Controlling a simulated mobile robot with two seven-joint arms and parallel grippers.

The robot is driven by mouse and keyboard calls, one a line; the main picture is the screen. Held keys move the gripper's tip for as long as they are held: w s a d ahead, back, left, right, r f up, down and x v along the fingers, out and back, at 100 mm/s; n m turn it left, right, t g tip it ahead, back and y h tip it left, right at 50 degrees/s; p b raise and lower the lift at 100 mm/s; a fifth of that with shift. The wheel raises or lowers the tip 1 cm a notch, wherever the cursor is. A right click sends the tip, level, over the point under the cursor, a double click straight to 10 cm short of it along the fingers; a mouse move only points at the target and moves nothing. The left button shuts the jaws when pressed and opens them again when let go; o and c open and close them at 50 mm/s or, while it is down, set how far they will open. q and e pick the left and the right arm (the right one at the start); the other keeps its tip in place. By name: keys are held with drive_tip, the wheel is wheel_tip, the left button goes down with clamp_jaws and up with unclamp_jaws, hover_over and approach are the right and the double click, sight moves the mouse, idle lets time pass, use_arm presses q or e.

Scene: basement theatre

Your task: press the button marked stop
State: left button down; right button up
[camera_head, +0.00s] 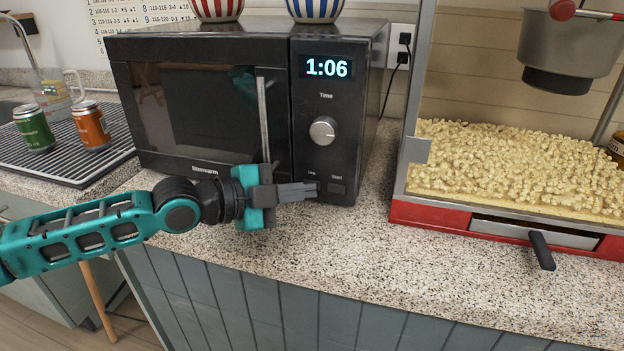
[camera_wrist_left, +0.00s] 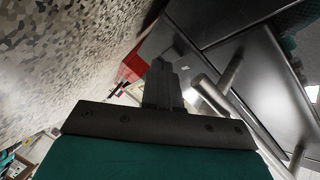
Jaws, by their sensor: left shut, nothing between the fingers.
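The black microwave (camera_head: 205,95) stands on the counter, its display reading 1:06. Its control panel has a round knob (camera_head: 323,130) and two small buttons below it. The right button is labelled Start (camera_head: 337,188). The left button's label is too small to read surely, and my fingertips largely cover that button. My left gripper (camera_head: 312,190) is shut and empty, its fingers pointing right across the lower panel. I cannot tell whether they touch the button. The shut fingers also show in the left wrist view (camera_wrist_left: 161,72). My right gripper is out of view.
The microwave's vertical door handle (camera_head: 264,120) is just above my left gripper. A popcorn machine with a red base (camera_head: 430,214) stands right of the microwave. Two cans (camera_head: 91,126) are on a drying mat at left. The counter front (camera_head: 330,255) is clear.

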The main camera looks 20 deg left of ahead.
use_arm(q)
drive_tip(key=shift+s+f, duration=0.1)
drive_tip(key=shift+s, duration=0.1)
drive_tip(key=shift+s, duration=0.1)
drive_tip(key=shift+s+p, duration=0.25)
drive_tip(key=shift+p, duration=0.1)
drive_tip(key=s+p, duration=0.3)
drive_tip(key=shift+s, duration=0.75)
drive_tip(key=shift+a, duration=0.1)
